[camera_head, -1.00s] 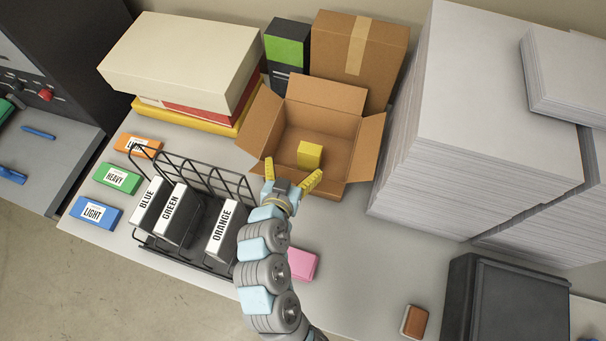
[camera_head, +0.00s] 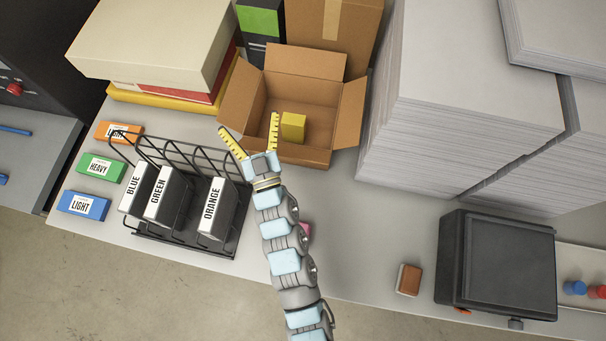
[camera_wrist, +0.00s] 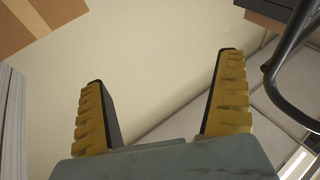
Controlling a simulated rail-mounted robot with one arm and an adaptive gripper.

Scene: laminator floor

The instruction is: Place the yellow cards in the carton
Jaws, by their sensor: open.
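The yellow cards (camera_head: 293,127) are one small yellow block inside the open carton (camera_head: 340,112), on its floor toward the left. The carton's flaps are spread outward. My gripper (camera_head: 248,128) is open and empty, with its yellow fingers spread in front of the carton's left front corner. One finger overlaps the carton in the picture; I cannot tell whether it touches. In the wrist view my open fingers (camera_wrist: 163,105) have nothing between them, and a brown cardboard piece (camera_wrist: 40,22) shows at the upper left.
A black wire rack (camera_head: 185,238) with BLUE, GREEN and ORANGE boxes stands left of my arm. Orange, green and blue packs lie left of it. Tall paper stacks (camera_head: 440,100) stand right of the carton. A pink item is mostly behind my arm. A brown block (camera_head: 408,280) lies front right.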

